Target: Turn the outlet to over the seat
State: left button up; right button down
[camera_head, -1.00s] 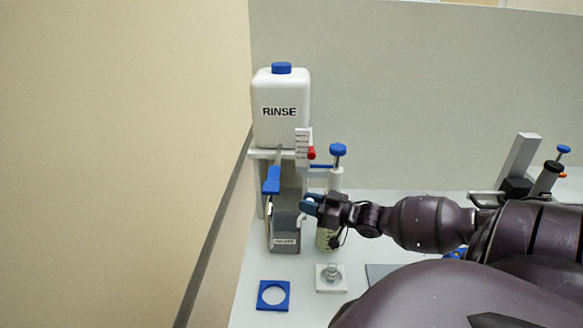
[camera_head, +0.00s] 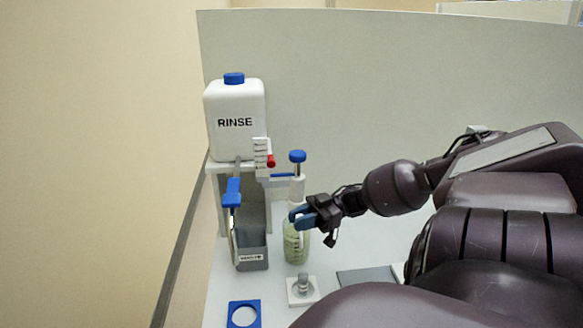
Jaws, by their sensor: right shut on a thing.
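A dispenser bottle (camera_head: 296,248) with pale green contents and a blue knob (camera_head: 297,156) stands at the back. Its blue outlet arm (camera_head: 283,175) points left from the white head. My right gripper (camera_head: 300,217) comes in from the right, its blue fingers closed on a thin pale part just in front of the bottle. That part looks like the outlet's end, mostly hidden by the fingers. A white square seat (camera_head: 293,299) with a small clear vial (camera_head: 303,282) on it lies in front of the bottle. My left gripper is out of view.
A white RINSE tank (camera_head: 235,122) stands on a stand at left, with a blue spigot (camera_head: 232,187) above a grey waste bin (camera_head: 252,259). A grey mat (camera_head: 366,282) lies right of the seat.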

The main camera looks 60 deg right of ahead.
jog(key=shift+s+d+n+g+y, duration=0.15)
jog(key=shift+s+n+g+y, duration=0.15)
jog(key=shift+n+g+y, duration=0.15)
jog(key=c, duration=1)
grip_release()
jog(key=shift+d, duration=0.1)
jog(key=v, duration=0.7)
jog(key=shift+s+d+b, duration=0.15)
jog(key=shift+d+b, duration=0.05)
jog(key=shift+b, duration=0.15)
